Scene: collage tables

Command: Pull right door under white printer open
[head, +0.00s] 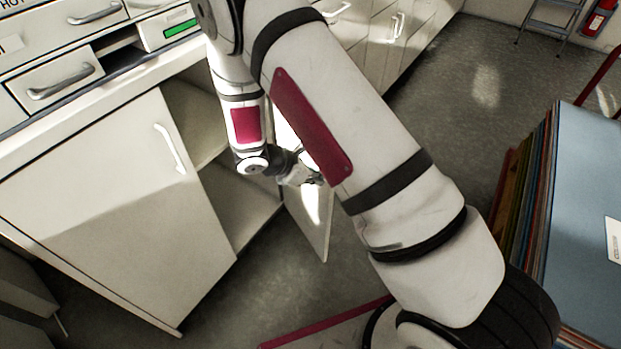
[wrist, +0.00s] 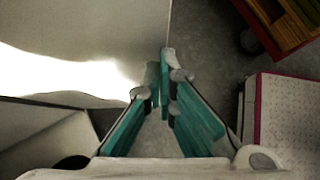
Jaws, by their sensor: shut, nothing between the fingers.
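The right door (head: 318,232) of the white cabinet stands swung open, its panel jutting out toward the room. The compartment behind it (head: 240,195) is exposed. My gripper (head: 303,178) is at the upper part of this door, partly hidden by my arm. In the wrist view, its teal fingers (wrist: 170,72) are closed together and empty, near the door's free edge; the pale door panel (wrist: 110,30) fills the upper left. Whether the fingertips touch the door cannot be told. The door's handle is not visible. The white printer is not in view.
Drawers (head: 60,85) sit above. A stack of large coloured boards (head: 580,200) stands at the right. Grey floor (head: 450,90) is clear behind; a stepladder (head: 550,25) stands far back.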

